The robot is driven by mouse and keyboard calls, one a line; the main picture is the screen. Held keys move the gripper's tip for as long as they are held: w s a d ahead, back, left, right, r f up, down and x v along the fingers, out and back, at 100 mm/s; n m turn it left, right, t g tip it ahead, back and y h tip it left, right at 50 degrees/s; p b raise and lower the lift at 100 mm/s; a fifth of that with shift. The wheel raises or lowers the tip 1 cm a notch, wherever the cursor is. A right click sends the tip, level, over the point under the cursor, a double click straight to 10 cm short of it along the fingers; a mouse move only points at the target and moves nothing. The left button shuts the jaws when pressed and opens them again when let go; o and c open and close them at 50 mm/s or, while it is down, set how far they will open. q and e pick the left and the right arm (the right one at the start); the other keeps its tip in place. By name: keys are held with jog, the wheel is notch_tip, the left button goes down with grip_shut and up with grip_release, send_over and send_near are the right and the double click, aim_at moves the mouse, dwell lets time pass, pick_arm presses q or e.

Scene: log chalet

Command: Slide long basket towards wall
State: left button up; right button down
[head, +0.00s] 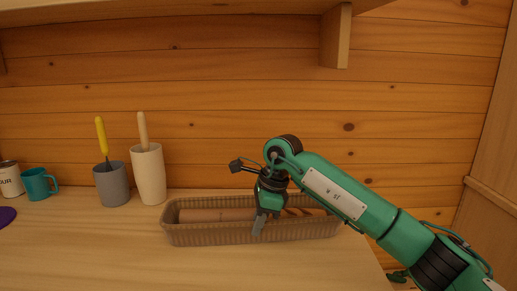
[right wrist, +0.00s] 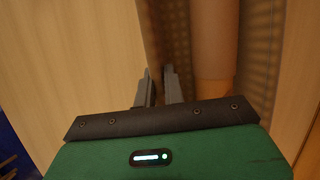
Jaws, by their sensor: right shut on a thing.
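The long basket (head: 205,236) is brown, ribbed and rectangular, and stands on the wooden counter near the plank wall (head: 230,120), its length running along the wall. My right gripper (head: 259,224) points down at the middle of its near long side and is shut on that side's rim. In the right wrist view, the two dark fingers (right wrist: 159,88) straddle the basket's side wall (right wrist: 178,40). A pinkish-brown cylinder (head: 215,215) lies inside the basket. My right arm hides part of the basket's inside and far rim. My left gripper is not in view.
Left of the basket stand a cream holder (head: 149,175) with a wooden handle, a grey cup (head: 111,185) with a yellow-handled tool, a teal mug (head: 37,184) and a white tin (head: 10,180). The counter (head: 110,245) in front is clear. A shelf bracket (head: 335,38) hangs above.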

jog(key=shift+w+a+f+p, duration=0.1)
jog(key=shift+w+p, duration=0.5)
jog(key=shift+w, duration=1.35)
jog(key=shift+w+a+p, duration=0.1)
jog(key=shift+w+p, duration=0.45)
jog(key=shift+w, duration=1.35)
jog(key=c, duration=1)
grip_release()
jog(key=shift+w, duration=0.1)
jog(key=shift+p+v, duration=2.15)
jog(key=shift+v, duration=1.45)
jog(key=shift+f, duration=0.1)
